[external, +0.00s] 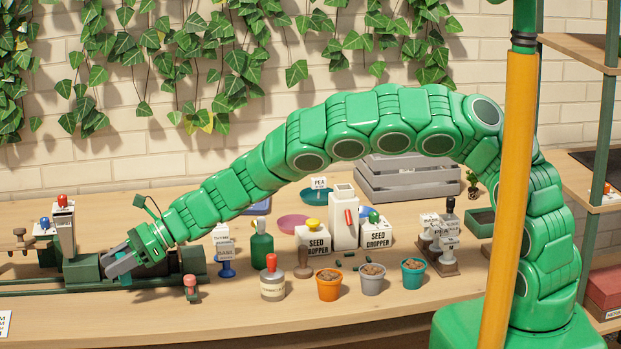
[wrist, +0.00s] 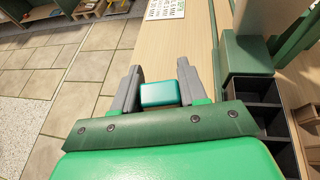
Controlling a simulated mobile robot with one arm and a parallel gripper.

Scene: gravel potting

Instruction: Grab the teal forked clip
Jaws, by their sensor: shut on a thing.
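My gripper (external: 116,266) is at the left end of the bench in the external view, low beside a dark green bench fixture. In the wrist view, my gripper (wrist: 159,82) has its two grey fingers on either side of a small teal piece (wrist: 160,95), and it is shut on it. The piece looks like the teal forked clip, but only a smooth block-like part shows and its fork cannot be made out.
A dark green fixture (external: 82,270) with rails stands around my gripper. A black compartment tray (wrist: 262,105) lies to the right in the wrist view. Small pots, including an orange pot (external: 328,285), and a green bottle (external: 262,248) stand right of my gripper.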

